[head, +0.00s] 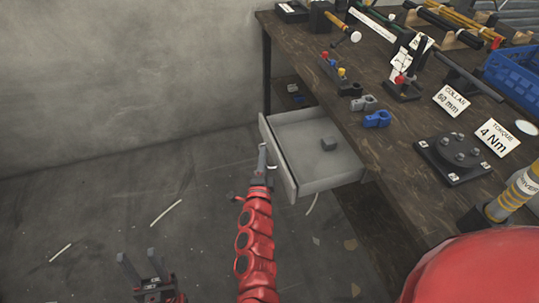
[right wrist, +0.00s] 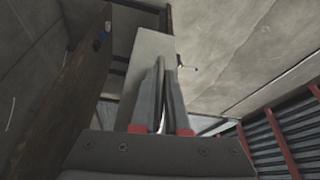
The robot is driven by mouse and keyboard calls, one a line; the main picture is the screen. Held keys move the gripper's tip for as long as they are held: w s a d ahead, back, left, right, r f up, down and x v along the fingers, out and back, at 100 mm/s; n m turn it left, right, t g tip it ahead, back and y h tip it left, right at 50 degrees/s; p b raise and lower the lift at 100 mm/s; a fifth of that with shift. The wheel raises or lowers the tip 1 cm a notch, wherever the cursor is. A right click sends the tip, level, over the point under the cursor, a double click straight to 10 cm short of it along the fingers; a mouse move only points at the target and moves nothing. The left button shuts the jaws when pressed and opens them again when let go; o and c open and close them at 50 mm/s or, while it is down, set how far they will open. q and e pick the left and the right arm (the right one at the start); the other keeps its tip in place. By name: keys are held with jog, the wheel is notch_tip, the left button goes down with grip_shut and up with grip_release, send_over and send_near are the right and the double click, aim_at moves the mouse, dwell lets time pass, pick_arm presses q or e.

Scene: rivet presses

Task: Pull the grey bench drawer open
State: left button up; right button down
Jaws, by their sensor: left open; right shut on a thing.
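In the right wrist view the closed fingers (right wrist: 162,85) stand in front of the pale drawer front (right wrist: 150,48). My left gripper (head: 142,264) is open and empty, low over the floor at the lower left, well away from the drawer.
The wooden bench (head: 400,160) carries blue and grey clamps, a dark bolted plate (head: 452,158), label cards, a blue crate (head: 515,72) and a yellow-banded tool (head: 512,195). A red rounded shape fills the lower right. The floor left of the drawer is open, with thin pale scraps.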

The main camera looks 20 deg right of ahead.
jog(key=shift+s+a+f, duration=0.1)
jog(key=shift+a, duration=1.6)
jog(key=c, duration=0.9)
grip_release()
jog(key=p+v, duration=0.2)
jog(key=v, duration=1.5)
jog(key=shift+s, duration=0.2)
